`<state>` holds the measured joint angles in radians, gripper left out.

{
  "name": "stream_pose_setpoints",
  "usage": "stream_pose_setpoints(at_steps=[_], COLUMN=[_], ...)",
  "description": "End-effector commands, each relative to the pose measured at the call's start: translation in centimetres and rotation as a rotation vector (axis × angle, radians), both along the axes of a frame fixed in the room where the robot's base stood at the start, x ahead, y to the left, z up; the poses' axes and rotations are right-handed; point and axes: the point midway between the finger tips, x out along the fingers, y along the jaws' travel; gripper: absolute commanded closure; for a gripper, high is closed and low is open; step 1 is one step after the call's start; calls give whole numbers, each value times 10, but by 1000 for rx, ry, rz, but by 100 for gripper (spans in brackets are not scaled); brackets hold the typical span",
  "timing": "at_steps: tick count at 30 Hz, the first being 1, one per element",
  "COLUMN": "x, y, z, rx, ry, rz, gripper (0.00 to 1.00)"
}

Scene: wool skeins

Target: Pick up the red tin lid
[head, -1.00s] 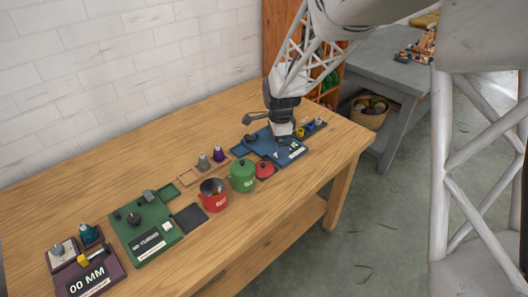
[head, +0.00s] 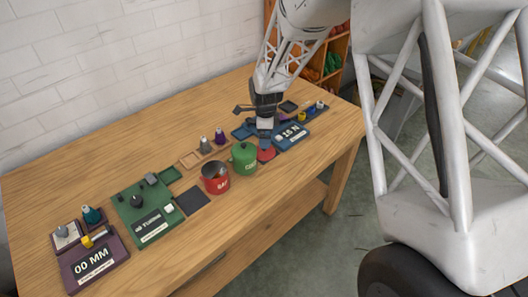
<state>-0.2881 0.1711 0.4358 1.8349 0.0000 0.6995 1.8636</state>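The red tin lid (head: 266,154) lies on the wooden table, just right of the green lidded tin (head: 244,159). My gripper (head: 265,138) is directly above the red lid, pointing down. Its fingers hide the top of the lid, and I cannot tell whether they touch it or how far apart they are. The open red tin (head: 215,178) stands left of the green tin, without a lid on it.
A blue board (head: 293,136) lies close to the right of the gripper. A green board (head: 146,212) and a purple board (head: 95,262) lie to the left. Small grey and purple cones (head: 219,137) stand behind the tins. The table's front edge is near the tins.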

Motion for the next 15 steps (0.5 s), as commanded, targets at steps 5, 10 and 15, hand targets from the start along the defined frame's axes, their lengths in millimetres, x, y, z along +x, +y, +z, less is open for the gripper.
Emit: stream_pose_setpoints(at_steps=[5,10,15], x=[0,0,0], y=[0,0,0], z=[-16,-22,-22], rx=[0,0,0], ry=[2,1,0], rz=[0,1,1], gripper=[0,0,0])
